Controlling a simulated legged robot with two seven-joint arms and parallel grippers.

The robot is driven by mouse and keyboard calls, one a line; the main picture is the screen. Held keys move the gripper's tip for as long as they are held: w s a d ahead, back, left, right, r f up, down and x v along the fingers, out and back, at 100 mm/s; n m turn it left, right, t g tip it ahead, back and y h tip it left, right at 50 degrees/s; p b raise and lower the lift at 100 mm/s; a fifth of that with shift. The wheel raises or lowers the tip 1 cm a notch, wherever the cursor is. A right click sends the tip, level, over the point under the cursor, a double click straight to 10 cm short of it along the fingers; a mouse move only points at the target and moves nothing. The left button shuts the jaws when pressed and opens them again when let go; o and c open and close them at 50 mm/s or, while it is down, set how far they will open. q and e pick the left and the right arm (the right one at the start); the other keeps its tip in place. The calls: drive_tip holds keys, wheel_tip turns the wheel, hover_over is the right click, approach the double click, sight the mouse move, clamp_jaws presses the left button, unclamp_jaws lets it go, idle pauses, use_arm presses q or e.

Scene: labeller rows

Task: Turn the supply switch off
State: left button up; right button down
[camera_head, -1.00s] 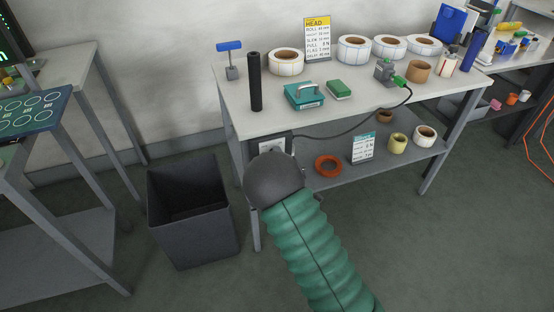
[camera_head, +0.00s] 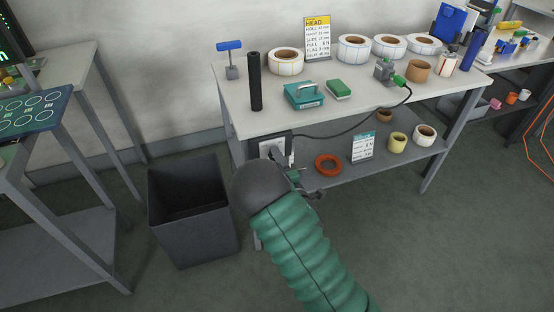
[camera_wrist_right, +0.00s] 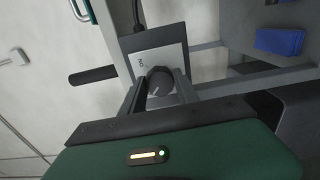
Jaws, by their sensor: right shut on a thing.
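The supply switch is a plate with a round dark knob, on the near left side of the label table. In the head view its pale plate (camera_head: 271,147) shows just above my right wrist, the knob hidden. In the right wrist view the switch plate (camera_wrist_right: 172,57) carries a small label that seems to read ON. The dark knob (camera_wrist_right: 159,82), with a pale mark, sits between the fingers of my right gripper (camera_wrist_right: 162,86), which is shut on it. In the head view the right gripper (camera_head: 302,183) is partly hidden behind my dark wrist. My left gripper is not in view.
The table (camera_head: 360,98) holds label rolls, a teal device (camera_head: 304,96) and a black cylinder (camera_head: 255,82). A dark cable (camera_head: 345,132) runs down to the switch. An orange ring (camera_head: 327,164) lies on the lower shelf. A black bin (camera_head: 192,211) stands left of my arm.

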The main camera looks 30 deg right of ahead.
drive_tip(key=c, duration=0.9)
unclamp_jaws()
drive_tip(key=shift+a+f, duration=0.15)
drive_tip(key=shift+f, duration=0.15)
drive_tip(key=shift+r, duration=0.1)
drive_tip(key=shift+s+r, duration=0.1)
drive_tip(key=shift+s, duration=0.05)
drive_tip(key=p+v, duration=0.8)
drive_tip(key=v, duration=0.8)
drive_tip(key=shift+s, duration=0.3)
